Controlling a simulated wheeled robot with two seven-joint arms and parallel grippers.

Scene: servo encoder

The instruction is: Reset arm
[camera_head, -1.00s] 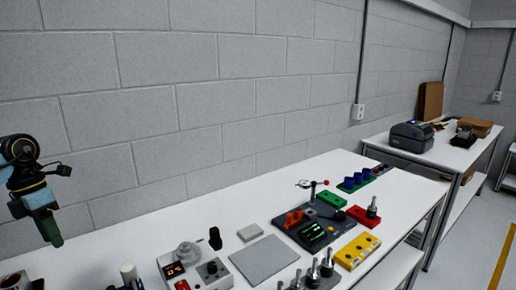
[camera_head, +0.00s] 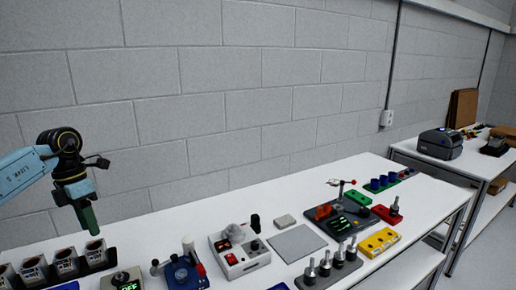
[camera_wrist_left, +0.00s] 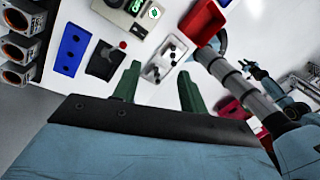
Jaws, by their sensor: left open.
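My left gripper (camera_head: 90,222) hangs from the blue arm at the left of the head view, green fingers pointing down. It is in the air, apart from the bench things, against the wall and the bench's back edge. In the left wrist view its two green fingers (camera_wrist_left: 157,88) stand apart with nothing held between them. Arm links run along the right of that view. I cannot make out my right gripper.
A printer (camera_head: 440,143) stands on the farther table.

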